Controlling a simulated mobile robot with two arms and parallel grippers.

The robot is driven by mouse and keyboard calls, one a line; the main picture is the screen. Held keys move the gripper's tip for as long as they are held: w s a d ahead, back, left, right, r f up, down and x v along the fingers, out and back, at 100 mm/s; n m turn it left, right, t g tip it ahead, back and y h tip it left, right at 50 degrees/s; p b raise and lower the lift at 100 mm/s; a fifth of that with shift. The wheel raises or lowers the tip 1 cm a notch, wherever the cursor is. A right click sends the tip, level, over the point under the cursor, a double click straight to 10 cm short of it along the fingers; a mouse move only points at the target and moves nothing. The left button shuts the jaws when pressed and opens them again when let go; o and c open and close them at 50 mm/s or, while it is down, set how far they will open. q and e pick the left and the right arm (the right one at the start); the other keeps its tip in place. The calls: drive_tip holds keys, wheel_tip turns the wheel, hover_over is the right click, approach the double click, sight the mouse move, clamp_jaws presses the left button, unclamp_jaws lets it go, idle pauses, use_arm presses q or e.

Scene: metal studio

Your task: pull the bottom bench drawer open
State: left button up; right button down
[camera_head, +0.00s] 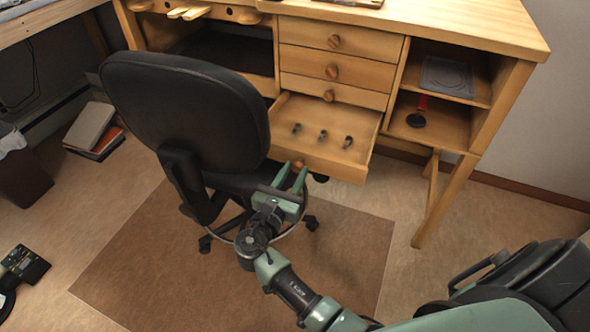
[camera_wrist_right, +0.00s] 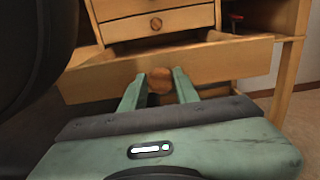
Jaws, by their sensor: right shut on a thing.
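The bottom bench drawer (camera_head: 334,125) is pulled well out of the wooden bench, and several small dark items lie inside it. Its round wooden knob (camera_wrist_right: 161,80) sits between the fingers of my right gripper (camera_wrist_right: 159,88) in the right wrist view. In the head view my right gripper (camera_head: 291,177) is at the drawer's front left, shut on the knob, which is mostly hidden there by the fingers. The drawer front (camera_wrist_right: 225,62) spans the wrist view. My left gripper is not in view.
A black office chair (camera_head: 185,110) stands close beside my right gripper, left of the drawer. Three shut drawers (camera_head: 333,70) sit above. Open shelves (camera_head: 440,105) are to the right. Bare floor (camera_head: 400,270) and a brown mat (camera_head: 150,270) lie in front.

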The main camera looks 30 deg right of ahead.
drive_tip(key=c, duration=1.1)
unclamp_jaws()
drive_tip(key=shift+o, duration=0.2)
drive_tip(key=shift+s+a, duration=0.15)
drive_tip(key=shift+a, duration=0.05)
use_arm(q)
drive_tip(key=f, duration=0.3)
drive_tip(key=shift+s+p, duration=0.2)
drive_tip(key=shift+p, duration=0.2)
use_arm(e)
drive_tip(key=v, duration=0.7)
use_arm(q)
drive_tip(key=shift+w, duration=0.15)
use_arm(e)
drive_tip(key=shift+s, duration=0.1)
